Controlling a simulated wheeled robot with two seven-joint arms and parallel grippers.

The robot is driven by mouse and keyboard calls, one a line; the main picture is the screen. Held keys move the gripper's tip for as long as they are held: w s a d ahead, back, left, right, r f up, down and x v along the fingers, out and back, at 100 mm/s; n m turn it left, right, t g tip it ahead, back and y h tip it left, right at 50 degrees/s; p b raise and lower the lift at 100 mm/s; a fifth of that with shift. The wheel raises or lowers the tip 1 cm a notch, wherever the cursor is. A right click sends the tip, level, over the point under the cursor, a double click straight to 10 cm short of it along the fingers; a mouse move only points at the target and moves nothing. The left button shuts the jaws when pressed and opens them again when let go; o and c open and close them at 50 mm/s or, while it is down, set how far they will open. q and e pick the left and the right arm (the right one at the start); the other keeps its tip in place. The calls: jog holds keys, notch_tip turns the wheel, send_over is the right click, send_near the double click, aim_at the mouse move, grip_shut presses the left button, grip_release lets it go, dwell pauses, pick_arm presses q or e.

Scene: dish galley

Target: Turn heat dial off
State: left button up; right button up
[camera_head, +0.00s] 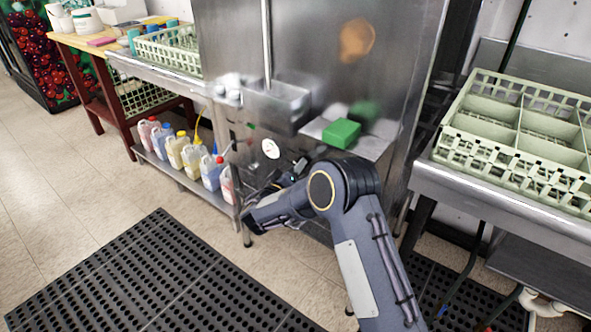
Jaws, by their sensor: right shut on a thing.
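The steel dish machine (306,60) stands in the middle of the head camera view. A round white gauge (270,148) is on its lower front. My right arm reaches in from the lower right, and my right gripper (272,187) is at the lower front panel, just below the gauge. The gripper is shut on the heat dial at the panel. The dial itself is hidden by the dark gripper and wrist, so its setting cannot be read. My left gripper is not in view.
A green block (341,133) sits on a steel ledge above my arm. Several coloured jugs (192,155) stand on a low shelf at left. A green rack (520,135) rests on the right counter. Black mats (150,280) lie on the open floor.

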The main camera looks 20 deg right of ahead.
jog(key=shift+w+a+n+g+h+p, duration=0.2)
jog(key=shift+n+g+p, duration=0.55)
jog(key=shift+n, duration=2.7)
jog(key=shift+s+d+n+g+h+p, duration=0.1)
jog(key=shift+n+g+h+p, duration=0.5)
jog(key=shift+n, duration=2.9)
jog(key=shift+w+a+n+g+p, duration=0.15)
jog(key=shift+n+g+p, duration=0.8)
jog(key=shift+n, duration=2.5)
jog(key=o, duration=1)
jog(key=shift+r, duration=0.1)
jog(key=shift+v, duration=3.9)
